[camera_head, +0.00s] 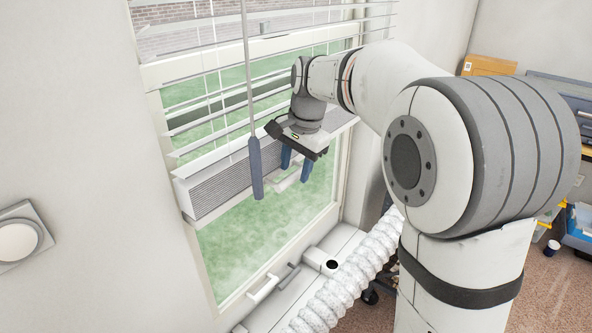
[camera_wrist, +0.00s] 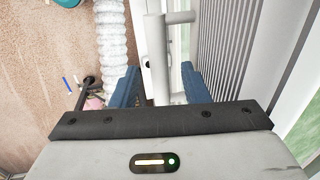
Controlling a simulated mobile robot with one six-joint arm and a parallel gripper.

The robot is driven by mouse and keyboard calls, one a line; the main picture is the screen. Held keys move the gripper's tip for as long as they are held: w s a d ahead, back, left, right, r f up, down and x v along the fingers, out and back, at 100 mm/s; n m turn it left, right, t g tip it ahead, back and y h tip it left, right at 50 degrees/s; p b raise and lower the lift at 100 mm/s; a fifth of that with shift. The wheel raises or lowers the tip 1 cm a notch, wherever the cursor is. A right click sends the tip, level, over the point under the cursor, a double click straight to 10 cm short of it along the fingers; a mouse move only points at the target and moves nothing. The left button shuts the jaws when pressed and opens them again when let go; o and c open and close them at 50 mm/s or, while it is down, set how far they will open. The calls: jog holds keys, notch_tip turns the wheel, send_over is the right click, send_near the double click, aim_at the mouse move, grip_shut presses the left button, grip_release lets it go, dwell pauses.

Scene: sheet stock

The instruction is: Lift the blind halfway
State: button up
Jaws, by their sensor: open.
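The white slatted blind (camera_head: 215,185) hangs in front of the window, with its lower slats stacked tightly at the bottom. The stack ends partway up the window, with clear glass below it. The stacked slats also show at the right in the wrist view (camera_wrist: 222,45). A pale bar handle (camera_wrist: 157,60) lies between my fingers in the wrist view and seems fixed to the blind's bottom edge. My gripper (camera_head: 296,170) is open, its blue fingers pointing down at the front of the stack. In the wrist view my gripper (camera_wrist: 160,88) has a finger on either side of the handle; contact is unclear.
A grey wand (camera_head: 254,170) hangs in front of the blind, left of my gripper. A ribbed white hose (camera_head: 350,275) runs beside the sill (camera_head: 295,295). A blue bin (camera_head: 578,230) stands on the floor at the right. The left wall carries a round knob (camera_head: 18,242).

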notch_tip(320, 180, up, 6)
jog(key=s+b, duration=0.1)
jog(key=shift+d+r, duration=0.25)
jog(key=shift+d, duration=0.2)
jog(key=s+d+f+n+t+b, duration=0.1)
jog(key=s+d+f+n+b, duration=0.2)
jog(key=s+f, duration=0.7)
jog(key=s+d+f+n+h+b, duration=0.1)
jog(key=s+d+f+n+b, duration=0.3)
jog(key=s+f, duration=0.7)
jog(key=s+d+n, duration=0.1)
jog(key=s+n, duration=0.1)
jog(key=s, duration=0.1)
jog(key=shift+s+f+t+h, duration=0.2)
jog(key=shift+s+t+h, duration=0.1)
jog(key=shift+t, duration=0.1)
jog(key=shift+d, duration=0.1)
jog(key=shift+c, duration=0.5)
